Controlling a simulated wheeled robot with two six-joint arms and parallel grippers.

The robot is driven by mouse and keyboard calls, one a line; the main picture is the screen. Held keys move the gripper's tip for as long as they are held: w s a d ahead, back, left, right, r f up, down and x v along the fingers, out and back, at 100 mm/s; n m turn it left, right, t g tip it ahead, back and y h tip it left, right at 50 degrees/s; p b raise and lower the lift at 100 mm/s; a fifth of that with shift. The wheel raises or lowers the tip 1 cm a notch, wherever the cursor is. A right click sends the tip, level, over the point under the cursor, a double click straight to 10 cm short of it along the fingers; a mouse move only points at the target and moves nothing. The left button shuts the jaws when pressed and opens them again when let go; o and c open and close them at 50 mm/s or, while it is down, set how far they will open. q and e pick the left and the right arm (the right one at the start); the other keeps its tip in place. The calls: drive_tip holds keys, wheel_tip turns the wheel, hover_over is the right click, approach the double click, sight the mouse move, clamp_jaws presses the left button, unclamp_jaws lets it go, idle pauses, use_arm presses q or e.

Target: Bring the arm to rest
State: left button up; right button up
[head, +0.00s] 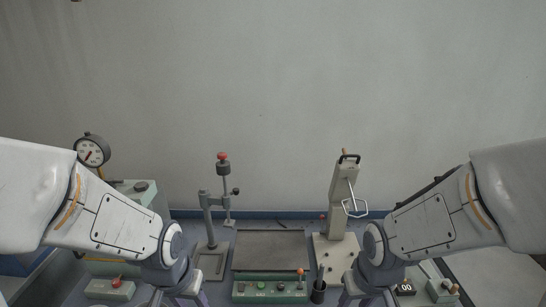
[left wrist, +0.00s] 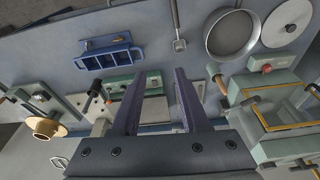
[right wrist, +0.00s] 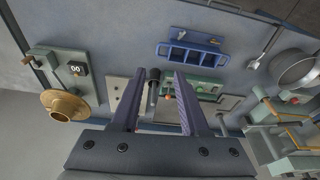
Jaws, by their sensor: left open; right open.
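My left gripper (head: 178,298) hangs low at the front left in the head view, cut by the bottom edge. In the left wrist view its two fingers (left wrist: 155,88) are apart with nothing between them held. My right gripper (head: 368,298) hangs at the front right, also cut by the bottom edge. In the right wrist view its fingers (right wrist: 160,88) are apart and empty; a dark cylinder (right wrist: 153,85) shows beyond them. Both arms come in from the sides at about the same height, mirrored and apart.
A dark plate (head: 269,250) and a green button box (head: 269,291) lie between the arms. A red-knobbed stand (head: 222,162), a tall beige lever device (head: 342,195) and a dial gauge (head: 92,151) rise behind. A blue rack (left wrist: 107,55) and a pan (left wrist: 233,38) show below.

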use_arm(q)
drive_tip(key=s+d+r+m+g+b, duration=0.2)
drive_tip(key=s+d+m, duration=0.4)
drive_tip(key=s+d, duration=0.5)
drive_tip(key=shift+s+d+r+m+h, duration=0.2)
drive_tip(key=shift+s+r+m+h, duration=0.15)
drive_tip(key=shift+s, duration=0.5)
use_arm(e)
drive_tip(key=s+a+r+n+g, duration=0.2)
drive_tip(key=s+a+n, duration=0.4)
drive_tip(key=s+a, duration=0.5)
drive_tip(key=shift+s+a+r+n+y, duration=0.2)
drive_tip(key=shift+s+r+n+y, duration=0.15)
drive_tip(key=shift+s, duration=0.5)
drive_tip(key=shift+o, duration=0.4)
